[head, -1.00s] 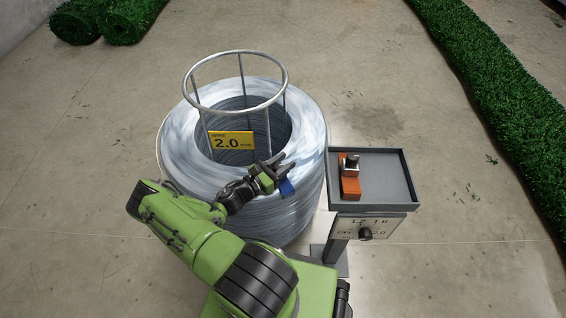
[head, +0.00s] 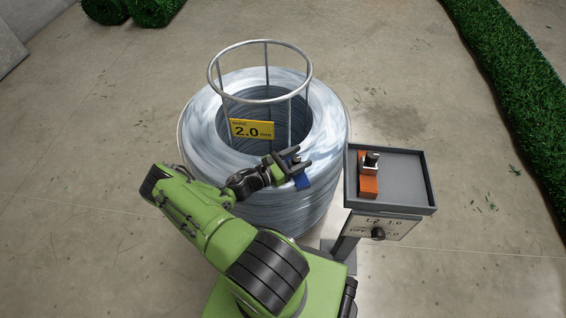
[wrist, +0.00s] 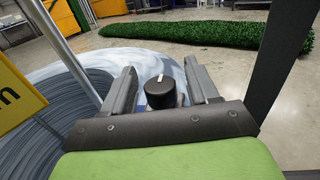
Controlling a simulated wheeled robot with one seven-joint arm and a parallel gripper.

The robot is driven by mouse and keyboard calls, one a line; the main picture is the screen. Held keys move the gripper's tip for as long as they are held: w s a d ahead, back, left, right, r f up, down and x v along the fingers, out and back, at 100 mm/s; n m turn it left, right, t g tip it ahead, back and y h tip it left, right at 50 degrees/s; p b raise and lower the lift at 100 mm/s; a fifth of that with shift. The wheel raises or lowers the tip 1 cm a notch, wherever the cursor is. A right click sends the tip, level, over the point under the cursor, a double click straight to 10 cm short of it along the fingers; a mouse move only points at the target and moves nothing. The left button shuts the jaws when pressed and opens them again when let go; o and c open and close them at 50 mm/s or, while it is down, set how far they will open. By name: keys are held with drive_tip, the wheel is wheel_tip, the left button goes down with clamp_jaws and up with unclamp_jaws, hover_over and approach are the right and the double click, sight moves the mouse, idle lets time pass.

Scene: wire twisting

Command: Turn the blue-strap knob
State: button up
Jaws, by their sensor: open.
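The black knob (wrist: 160,92) with a white mark on top shows in the wrist view. A bit of blue strap (wrist: 147,107) peeks out below it. In the head view the blue strap (head: 302,181) hangs down the right side of the wire coil (head: 207,118); its knob is hard to make out there beside the fingers. My gripper (head: 295,160) is open at the coil's right edge. In the wrist view my gripper's fingers (wrist: 160,88) stand left and right of the knob with a gap on both sides.
A wire guard ring (head: 260,98) and a yellow 2.0 label (head: 252,129) rise from the coil. Right of it is a stand with a grey tray (head: 405,185) holding an orange block (head: 368,186). Its dial panel (head: 400,230) has another black knob (head: 378,234).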

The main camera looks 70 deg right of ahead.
drive_tip(key=p+v, duration=0.2)
drive_tip(key=v, duration=1.2)
drive_tip(key=shift+w+a+r, duration=0.1)
drive_tip(key=shift+w+a, duration=0.05)
